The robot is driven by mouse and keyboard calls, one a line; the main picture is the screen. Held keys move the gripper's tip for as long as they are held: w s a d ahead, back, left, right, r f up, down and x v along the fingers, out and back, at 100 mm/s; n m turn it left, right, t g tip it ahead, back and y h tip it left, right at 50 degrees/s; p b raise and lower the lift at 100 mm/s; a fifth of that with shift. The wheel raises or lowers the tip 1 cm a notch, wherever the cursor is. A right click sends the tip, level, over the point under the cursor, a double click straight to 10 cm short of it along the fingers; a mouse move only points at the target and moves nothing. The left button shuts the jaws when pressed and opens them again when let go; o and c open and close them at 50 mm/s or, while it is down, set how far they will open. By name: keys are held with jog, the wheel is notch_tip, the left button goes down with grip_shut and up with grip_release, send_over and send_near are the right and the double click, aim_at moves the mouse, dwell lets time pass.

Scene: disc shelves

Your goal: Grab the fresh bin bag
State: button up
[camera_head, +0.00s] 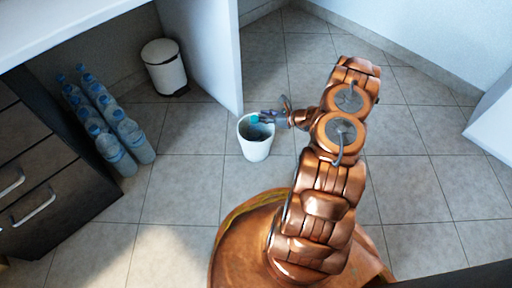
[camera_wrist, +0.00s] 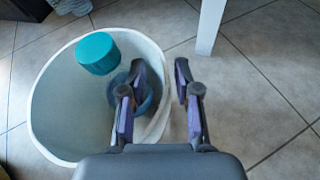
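A white open bin (camera_head: 256,150) stands on the floor; it fills the left of the wrist view (camera_wrist: 45,115). A teal cylinder (camera_wrist: 97,53) shows over the bin's far inner side, perhaps a roll of bin bags. A rounded blue-grey thing (camera_wrist: 150,98) lies in the bin, partly hidden by my left finger; I cannot tell whether either is the fresh bag. My gripper (camera_wrist: 160,70) is open and empty, with its fingers apart near the bin's right rim. In the head view my gripper (camera_head: 272,117) is at the bin's rim, and the teal cylinder (camera_head: 255,119) shows at its tip.
Several water bottles (camera_head: 115,140) and a white lidded bin (camera_head: 165,68) stand under the counter at left. A white panel (camera_head: 205,45) ends close to the open bin. Dark drawers (camera_head: 40,185) are at far left. Tiled floor is clear at right.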

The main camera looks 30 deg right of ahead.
jog(key=shift+w+a, duration=0.1)
jog(key=shift+w, duration=0.05)
grip_shut()
dwell(0.5)
